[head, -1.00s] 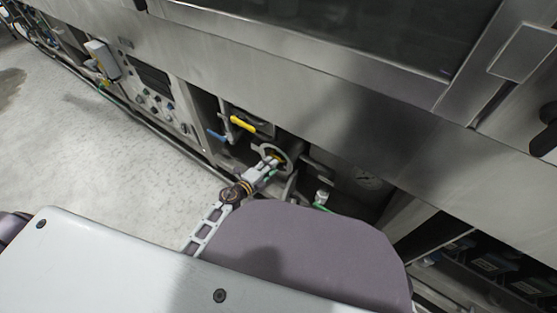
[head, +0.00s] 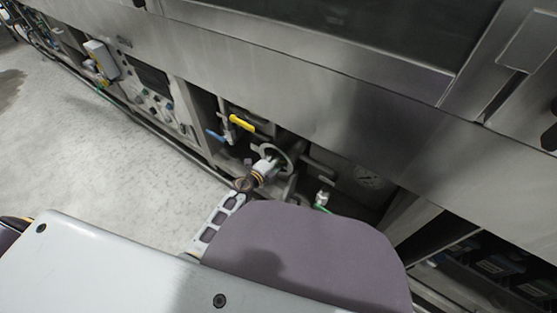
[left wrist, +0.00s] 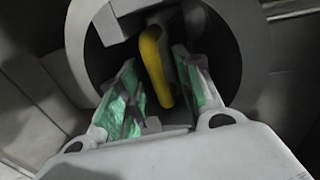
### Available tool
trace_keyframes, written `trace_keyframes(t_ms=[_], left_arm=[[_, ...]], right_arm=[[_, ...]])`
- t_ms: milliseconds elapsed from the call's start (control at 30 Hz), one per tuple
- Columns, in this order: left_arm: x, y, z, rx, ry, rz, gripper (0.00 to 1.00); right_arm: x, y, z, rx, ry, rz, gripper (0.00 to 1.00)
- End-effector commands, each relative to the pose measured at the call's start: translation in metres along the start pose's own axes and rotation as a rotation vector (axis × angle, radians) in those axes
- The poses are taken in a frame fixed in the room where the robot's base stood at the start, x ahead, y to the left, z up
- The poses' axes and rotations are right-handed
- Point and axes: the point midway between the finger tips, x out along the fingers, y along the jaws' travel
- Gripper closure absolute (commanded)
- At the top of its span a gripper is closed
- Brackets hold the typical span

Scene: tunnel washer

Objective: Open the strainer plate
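The strainer plate looks like the round grey metal ring or flange (head: 287,152) low in an opening of the machine, partly hidden by my left gripper in the head view. In the left wrist view its grey rim (left wrist: 240,55) surrounds a dark centre, with a curved yellow handle (left wrist: 151,65) in front. My left gripper (head: 268,165) is at the ring. In the left wrist view its two green-padded fingers (left wrist: 155,95) are apart, one on each side of the yellow handle's lower end, with gaps visible. Contact is not seen. My right gripper is not in view.
A yellow lever (head: 242,123) and a blue lever (head: 215,136) sit on pipes left of the ring. A gauge (head: 369,177) and a valve with a green hose (head: 321,199) are to the right. A steel panel overhangs above. Open floor (head: 90,150) lies left.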

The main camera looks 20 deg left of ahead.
Motion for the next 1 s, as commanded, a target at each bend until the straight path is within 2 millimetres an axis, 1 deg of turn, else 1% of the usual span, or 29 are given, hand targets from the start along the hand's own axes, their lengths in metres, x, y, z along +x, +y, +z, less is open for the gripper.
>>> trace_keyframes(t_ms=[167,433,767,1000], left_arm=[[0.0000,-0.0002,0.0000,0.000,0.000,0.000,0.66],[-0.0003,0.0003,0.0001,0.001,0.000,0.001,0.99],[-0.0013,0.0028,-0.0001,0.003,0.000,0.004,1.00],[-0.0095,0.0056,-0.0001,0.006,0.001,0.007,1.00]], right_arm=[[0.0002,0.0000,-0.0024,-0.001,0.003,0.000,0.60],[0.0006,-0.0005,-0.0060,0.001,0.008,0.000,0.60],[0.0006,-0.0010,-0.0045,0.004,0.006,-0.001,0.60],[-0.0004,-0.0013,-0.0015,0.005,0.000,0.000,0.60]])
